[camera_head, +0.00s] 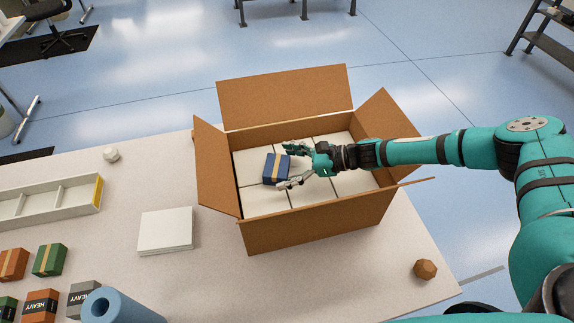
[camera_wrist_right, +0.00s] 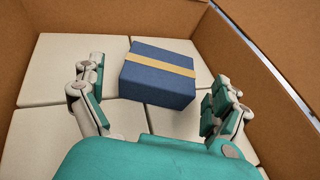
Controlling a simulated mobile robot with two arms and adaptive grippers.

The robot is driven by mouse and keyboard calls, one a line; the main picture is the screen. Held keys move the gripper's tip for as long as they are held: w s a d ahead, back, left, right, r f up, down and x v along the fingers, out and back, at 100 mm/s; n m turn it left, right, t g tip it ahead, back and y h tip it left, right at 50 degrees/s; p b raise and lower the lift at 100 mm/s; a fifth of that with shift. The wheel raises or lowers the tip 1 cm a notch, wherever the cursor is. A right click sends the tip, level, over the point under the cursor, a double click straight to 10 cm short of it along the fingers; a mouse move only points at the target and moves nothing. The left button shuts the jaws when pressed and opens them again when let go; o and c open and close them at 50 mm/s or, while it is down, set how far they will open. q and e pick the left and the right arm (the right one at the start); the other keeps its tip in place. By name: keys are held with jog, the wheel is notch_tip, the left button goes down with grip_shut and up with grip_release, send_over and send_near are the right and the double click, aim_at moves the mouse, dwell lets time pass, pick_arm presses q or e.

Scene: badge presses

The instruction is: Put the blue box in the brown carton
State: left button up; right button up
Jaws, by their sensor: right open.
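The brown carton (camera_head: 312,231) stands open on the table with its flaps spread. White square blocks or pads (camera_head: 262,202) line its inside. The blue box (camera_head: 274,170), with a tan band, is inside the carton towards its left part, over the white pads. It also shows in the right wrist view (camera_wrist_right: 158,75), just beyond and between the fingers. My right gripper (camera_head: 291,166) is inside the carton, open, with its fingers apart and a gap on both sides of the box in the wrist view. I cannot tell whether the box rests fully on the pads. My left gripper is not in view.
Left of the carton lie a stack of white sheets (camera_head: 165,230) and a white divided tray (camera_head: 45,207). Several small boxes, such as a green one (camera_head: 49,259), and a blue roll (camera_head: 112,305) are at the front left. A brown polyhedron (camera_head: 425,269) sits at right.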

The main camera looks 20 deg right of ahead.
jog(key=v, duration=0.7)
jog(key=shift+d+r+b, duration=0.2)
jog(key=shift+d+b, duration=0.05)
jog(key=shift+b, duration=0.1)
